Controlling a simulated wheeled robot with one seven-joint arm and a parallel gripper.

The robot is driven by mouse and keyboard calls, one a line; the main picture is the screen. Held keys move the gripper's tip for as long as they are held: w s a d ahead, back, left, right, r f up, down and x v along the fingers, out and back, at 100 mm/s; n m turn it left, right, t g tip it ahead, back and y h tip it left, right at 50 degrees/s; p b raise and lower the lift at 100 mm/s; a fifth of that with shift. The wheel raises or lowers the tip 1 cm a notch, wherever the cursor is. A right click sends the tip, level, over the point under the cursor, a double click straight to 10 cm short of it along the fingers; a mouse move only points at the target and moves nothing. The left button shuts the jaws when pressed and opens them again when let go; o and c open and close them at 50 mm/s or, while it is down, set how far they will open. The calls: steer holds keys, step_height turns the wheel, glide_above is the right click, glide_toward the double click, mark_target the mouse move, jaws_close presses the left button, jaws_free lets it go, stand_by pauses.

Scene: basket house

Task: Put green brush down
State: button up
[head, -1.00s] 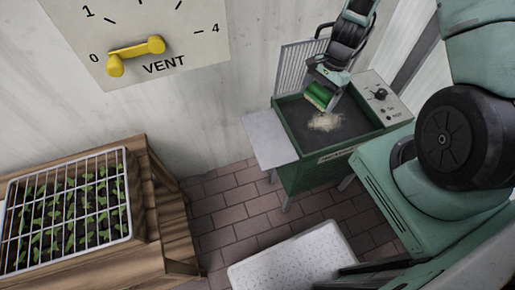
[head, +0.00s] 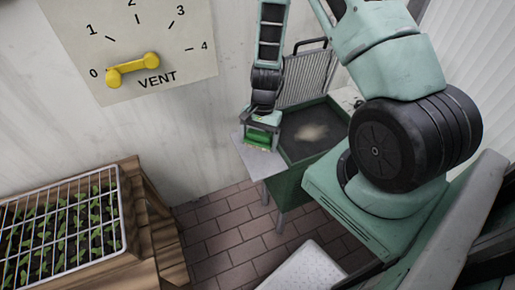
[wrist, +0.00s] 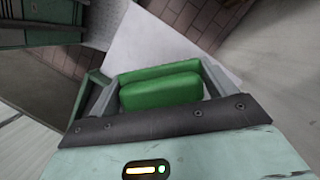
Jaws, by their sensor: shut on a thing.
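The green brush (head: 259,139) is between the fingers of my gripper (head: 262,132), which is shut on it. In the head view they are over the pale side shelf (head: 262,162) at the left of the green machine. In the wrist view the green brush (wrist: 160,88) fills the jaws, with the pale shelf (wrist: 150,45) behind it. I cannot tell whether the brush touches the shelf. Its bristles are hidden.
The green machine (head: 291,185) has a dark bed (head: 325,118) with a pale powder patch (head: 312,132). A raised grille (head: 309,77) stands at its back. A wooden bench (head: 158,225) with a wire-covered seedling tray (head: 121,208) stands left. A white perforated slab (head: 310,268) is in front.

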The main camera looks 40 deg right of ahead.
mark_target(259, 148)
step_height(259, 148, down, 4)
steer(key=shift+f, duration=0.1)
stand_by(0.4)
